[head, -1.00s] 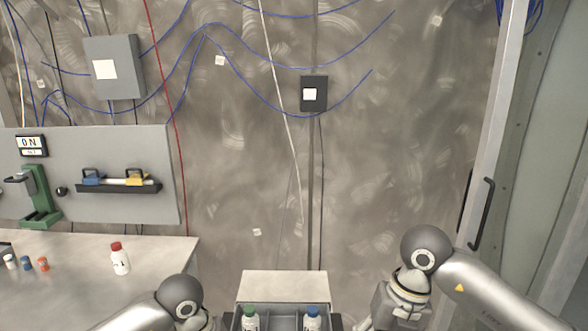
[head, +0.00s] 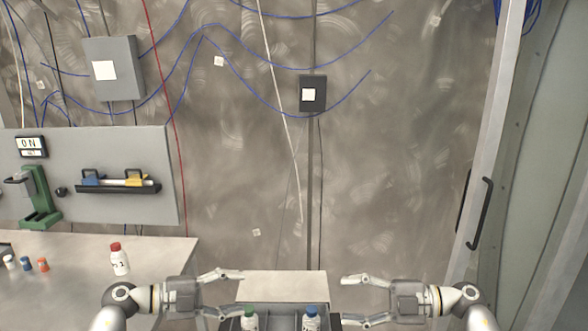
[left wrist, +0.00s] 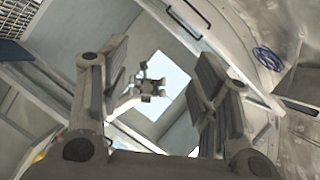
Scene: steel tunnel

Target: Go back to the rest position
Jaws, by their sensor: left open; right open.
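My left gripper (head: 232,293) is in the lower middle of the head view, pointing right, with its fingers spread and nothing between them. Its open fingers (left wrist: 155,100) also show in the left wrist view, with no object between them. My right gripper (head: 352,299) faces it from the right, pointing left, also open and empty. A dark tray (head: 281,323) lies between and below the two grippers. The lower parts of both bottles are cut off by the frame edge.
A workbench (head: 165,256) at the left carries a white bottle with a red cap (head: 119,259) and several small capped vials. A green device (head: 40,197) and a wall panel (head: 130,205) stand behind. A door handle (head: 480,213) is at the right. The middle space before the wall is clear.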

